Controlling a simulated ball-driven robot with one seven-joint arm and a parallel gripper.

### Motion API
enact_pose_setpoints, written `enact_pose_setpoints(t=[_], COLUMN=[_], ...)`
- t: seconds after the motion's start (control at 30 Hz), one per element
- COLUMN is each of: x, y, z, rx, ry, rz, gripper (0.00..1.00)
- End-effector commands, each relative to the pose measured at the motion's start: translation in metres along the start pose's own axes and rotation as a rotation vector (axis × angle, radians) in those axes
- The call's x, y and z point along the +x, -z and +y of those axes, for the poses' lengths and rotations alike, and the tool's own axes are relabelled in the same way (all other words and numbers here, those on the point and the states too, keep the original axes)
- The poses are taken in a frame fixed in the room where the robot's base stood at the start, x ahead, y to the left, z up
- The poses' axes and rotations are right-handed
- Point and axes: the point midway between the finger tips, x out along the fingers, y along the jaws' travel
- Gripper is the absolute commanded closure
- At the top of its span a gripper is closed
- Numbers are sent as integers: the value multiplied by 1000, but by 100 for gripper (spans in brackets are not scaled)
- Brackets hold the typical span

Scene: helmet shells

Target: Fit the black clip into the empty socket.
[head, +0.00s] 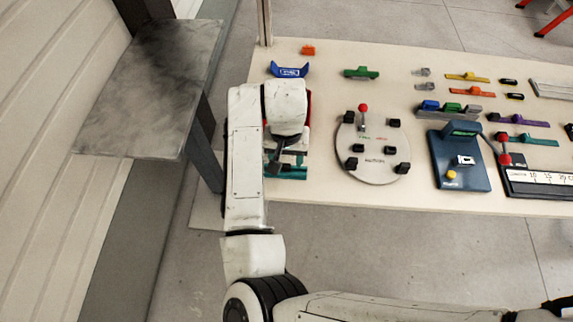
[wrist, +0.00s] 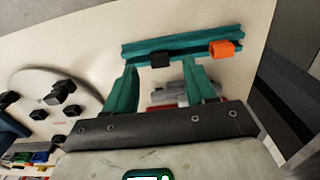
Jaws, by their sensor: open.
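A small black block, which looks like the black clip (wrist: 160,60), sits against a teal rail (wrist: 192,45) in the wrist view. An orange clip (wrist: 222,48) is on the same rail, toward its right end. My gripper (wrist: 160,77) is open, its two teal fingers apart and empty, pointing toward the rail on either side of the black block. I see no contact between them. In the head view the teal rail (head: 290,173) lies at the table's front left, partly hidden by my arm. I cannot make out an empty socket clearly.
A round grey plate (head: 375,172) with black blocks and a red-knobbed lever stands right of my gripper. A blue box (head: 458,179) and several coloured parts fill the table's right. A grey and red item (wrist: 165,97) lies behind my fingers.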

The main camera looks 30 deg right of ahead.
Motion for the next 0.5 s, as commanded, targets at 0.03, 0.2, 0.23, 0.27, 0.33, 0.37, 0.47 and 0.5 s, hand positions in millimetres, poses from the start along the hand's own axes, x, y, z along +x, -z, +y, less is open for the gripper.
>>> enact_pose_setpoints(t=[0.03,0.2,0.23,0.27,0.33,0.37,0.47,0.5], x=[6,28,30,31,33,33,33,33], y=[0,1,1,1,1,1,1,1], z=[0,0,0,0,0,0,0,0], rx=[-1,-2,-2,-2,-1,-1,-1,-1], ry=[-2,0,0,0,1,1,1,1], rz=[-4,-2,-2,-1,1,1,1,1], gripper=[45,45,45,45,45,45,45,45])
